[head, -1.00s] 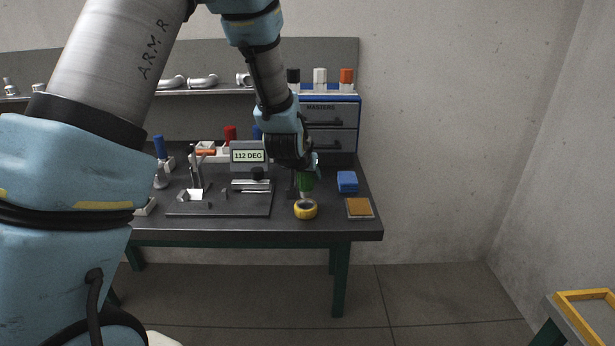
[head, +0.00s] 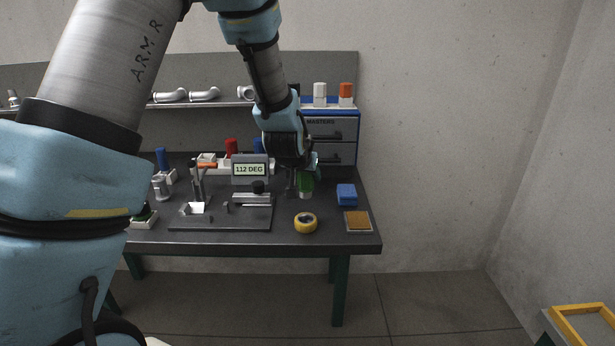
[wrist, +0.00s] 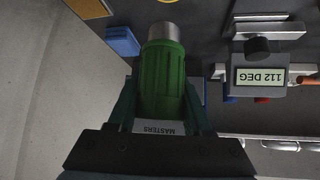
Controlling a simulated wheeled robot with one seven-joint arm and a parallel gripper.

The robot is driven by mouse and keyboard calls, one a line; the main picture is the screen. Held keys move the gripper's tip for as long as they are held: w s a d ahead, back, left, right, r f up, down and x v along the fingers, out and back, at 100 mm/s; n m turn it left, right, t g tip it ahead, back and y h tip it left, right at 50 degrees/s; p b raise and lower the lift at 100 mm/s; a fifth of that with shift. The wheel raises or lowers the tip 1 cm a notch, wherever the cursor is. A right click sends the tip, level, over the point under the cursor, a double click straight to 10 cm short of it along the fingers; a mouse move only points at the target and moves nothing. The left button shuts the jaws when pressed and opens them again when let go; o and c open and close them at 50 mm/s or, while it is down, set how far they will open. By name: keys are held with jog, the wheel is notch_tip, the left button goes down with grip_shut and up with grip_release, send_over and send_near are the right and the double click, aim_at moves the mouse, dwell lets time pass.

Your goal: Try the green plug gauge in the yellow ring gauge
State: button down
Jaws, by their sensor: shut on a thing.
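The green plug gauge (head: 306,184) is held in my gripper (head: 303,178), its silver end pointing down. In the wrist view the green plug gauge (wrist: 163,85) fills the space between the fingers of my gripper (wrist: 160,105), its bare metal end facing away from me. The yellow ring gauge (head: 305,223) lies on the bench near the front edge, with its hole showing. The plug's end is apart from the ring, above and behind it in the head view. A sliver of yellow at the wrist view's top edge appears to be the ring gauge (wrist: 168,1).
A blue block (head: 346,195) and a tan pad in a tray (head: 358,221) lie right of the ring. A fixture plate (head: 225,218) and the display reading 112 DEG (head: 250,169) stand to its left. The blue MASTERS cabinet (head: 330,135) stands behind.

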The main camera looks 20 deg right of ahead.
jog(key=shift+r+p, duration=3.2)
jog(key=shift+r, duration=1.85)
